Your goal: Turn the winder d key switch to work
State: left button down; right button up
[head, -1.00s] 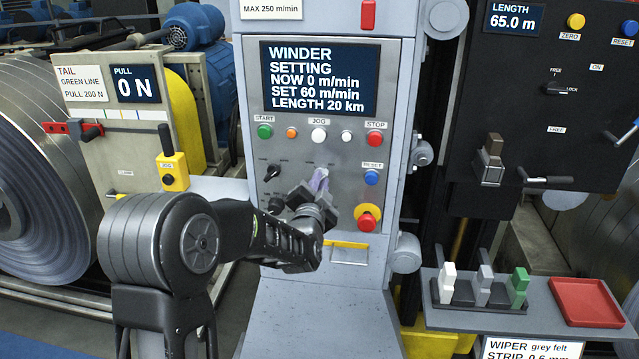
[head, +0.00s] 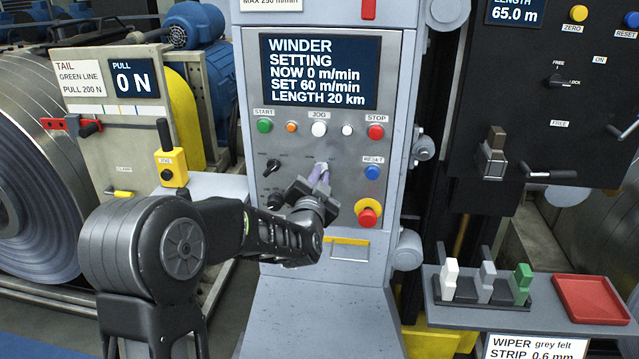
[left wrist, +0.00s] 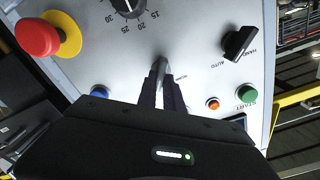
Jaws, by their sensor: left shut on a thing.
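The winder panel (head: 350,220) is grey and upright, with a dark screen (head: 318,72) reading NOW 0 m/min, SET 60 m/min. Its key switch (left wrist: 159,67) shows in the left wrist view as a small grey key between my fingertips. My left gripper (head: 319,178) is at the panel, below the white JOG button, with its fingers shut on the key. In the left wrist view the left gripper's (left wrist: 161,80) two dark fingers flank the key. The key's label is too small and partly hidden, so I cannot tell its position. My right gripper is not in view.
A black selector knob (left wrist: 239,42) marked AUTO sits beside the key. The red emergency button (head: 368,216) and blue RESET button (head: 372,173) are close to the right. A shelf (head: 450,318) with wiper blocks and a red tray (head: 590,299) stands at right.

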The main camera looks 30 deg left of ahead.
pick_arm(q)
jog(key=shift+s+a+n+b, duration=0.1)
jog(key=shift+a+n+b, duration=0.1)
jog(key=shift+n+b, duration=3.65)
jog(key=shift+s+a+n+b, duration=0.1)
jog(key=shift+a+n+b, duration=0.05)
jog(key=shift+n+b, duration=3.7)
jog(key=shift+n+p, duration=0.4)
jog(key=shift+n, duration=0.1)
jog(key=shift+w, duration=0.1)
jog(key=c, duration=1.5)
grip_release()
jog(key=v, duration=0.7)
jog(key=shift+s+d, duration=0.15)
jog(key=shift+s, duration=0.25)
